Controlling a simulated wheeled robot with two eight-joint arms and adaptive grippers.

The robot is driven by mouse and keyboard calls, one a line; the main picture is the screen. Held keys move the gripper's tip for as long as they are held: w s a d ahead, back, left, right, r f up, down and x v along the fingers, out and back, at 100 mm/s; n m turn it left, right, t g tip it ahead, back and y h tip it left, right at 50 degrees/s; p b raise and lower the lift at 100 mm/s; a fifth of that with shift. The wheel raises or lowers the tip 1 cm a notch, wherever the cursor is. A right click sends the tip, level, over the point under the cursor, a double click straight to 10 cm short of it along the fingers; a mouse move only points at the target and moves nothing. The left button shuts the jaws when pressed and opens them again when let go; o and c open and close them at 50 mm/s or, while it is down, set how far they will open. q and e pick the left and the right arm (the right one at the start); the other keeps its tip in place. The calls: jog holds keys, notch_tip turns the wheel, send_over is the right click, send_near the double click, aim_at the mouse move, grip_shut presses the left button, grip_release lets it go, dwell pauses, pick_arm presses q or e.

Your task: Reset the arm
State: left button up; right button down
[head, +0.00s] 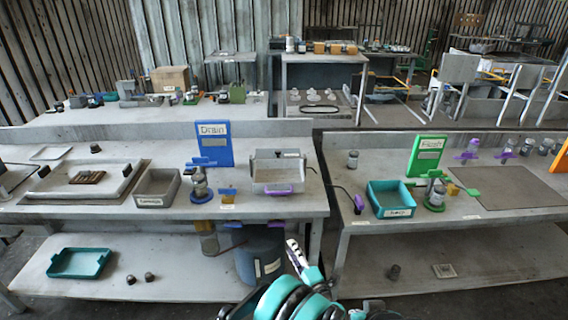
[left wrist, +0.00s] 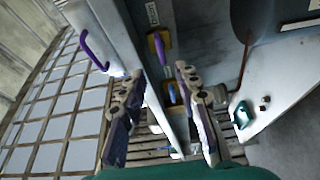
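My left gripper (head: 294,250) shows at the bottom middle of the head view, on a teal and black arm link, in front of the gap between the two workbenches. In the left wrist view my left gripper (left wrist: 160,72) has its two fingers apart. No object shows between them; the bench edge and floor lie behind. The grey box with a purple handle (head: 278,172) stands on the left bench; its purple handle (left wrist: 90,52) also shows in the left wrist view. My right gripper is in neither view.
The left bench holds a blue sign (head: 214,145) and a grey bin (head: 157,188). Below are a teal tray (head: 79,263) and a blue drum (head: 259,262). The right bench holds a green sign (head: 427,156) and a teal bin (head: 390,199). The gap between benches is narrow.

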pick_arm(q)
notch_tip(320, 180, up, 28)
jog(key=a+m+t+h, duration=0.2)
jog(key=m+h, duration=0.9)
jog(key=m, duration=0.4)
jog(key=s+a+f+m+g+y, duration=0.1)
jog(key=s+a+f+m+g, duration=0.1)
jog(key=s+a+f, duration=0.3)
jog(key=s+a+f+m+g+y, duration=0.1)
jog(key=s+a+f+m+g, duration=0.1)
jog(key=s+a+f+g, duration=0.3)
jog(key=s+a+f+m+g+y, duration=0.2)
jog(key=s+a, duration=0.9)
jog(key=s, duration=0.8)
notch_tip(320, 180, down, 4)
jog(key=shift+r+m+g, duration=0.25)
jog(key=shift+m+g, duration=0.35)
jog(key=shift+g, duration=0.6)
jog(key=shift+a, duration=0.1)
